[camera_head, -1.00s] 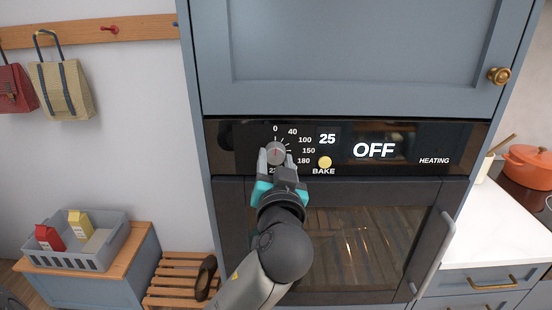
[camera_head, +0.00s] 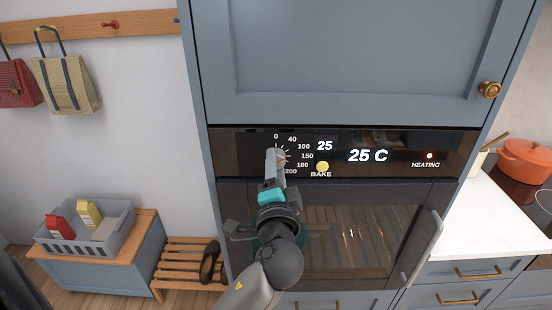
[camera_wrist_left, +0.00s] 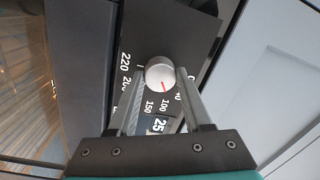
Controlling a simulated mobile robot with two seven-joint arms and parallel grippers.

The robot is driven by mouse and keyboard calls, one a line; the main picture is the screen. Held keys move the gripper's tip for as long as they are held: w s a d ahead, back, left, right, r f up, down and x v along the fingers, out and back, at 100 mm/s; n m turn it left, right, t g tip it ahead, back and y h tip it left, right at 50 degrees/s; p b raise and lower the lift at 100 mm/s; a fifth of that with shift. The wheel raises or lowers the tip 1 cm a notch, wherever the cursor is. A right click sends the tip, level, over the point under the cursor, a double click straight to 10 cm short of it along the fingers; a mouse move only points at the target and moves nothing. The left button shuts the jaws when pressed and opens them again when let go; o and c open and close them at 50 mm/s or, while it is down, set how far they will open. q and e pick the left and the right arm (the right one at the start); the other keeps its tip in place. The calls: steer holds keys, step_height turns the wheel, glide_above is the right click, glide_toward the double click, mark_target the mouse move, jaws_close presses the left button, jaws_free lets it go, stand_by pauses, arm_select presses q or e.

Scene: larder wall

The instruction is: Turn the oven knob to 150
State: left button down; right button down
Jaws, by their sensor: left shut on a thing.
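The oven knob (camera_wrist_left: 160,72) is a round silver dial with a red pointer line. In the left wrist view the line points toward the 100 mark. My left gripper (camera_wrist_left: 161,82) is shut on the knob, one finger at each side; in the head view the gripper (camera_head: 276,156) hides most of the knob. The printed scale (camera_head: 304,147) runs from 0 through 40, 100, 150 and 180 upward. The oven display (camera_head: 368,156) reads 25 C, and the heating light (camera_head: 430,156) is lit. My right gripper is not in view.
A yellow bake button (camera_head: 322,166) sits just right of the knob. The oven door (camera_head: 345,235) below has a long handle (camera_head: 424,248) at right. A grey crate (camera_head: 88,243) with cartons stands on a low cabinet at left.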

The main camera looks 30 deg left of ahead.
arm_select(q)
steer(key=shift+r+m+p, duration=0.1)
steer(key=shift+m+p, duration=1.9)
steer(key=shift+m, duration=1.5)
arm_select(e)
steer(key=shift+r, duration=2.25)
arm_select(q)
steer(key=shift+h, duration=0.3)
steer(key=shift+c, duration=1.6)
jaws_free()
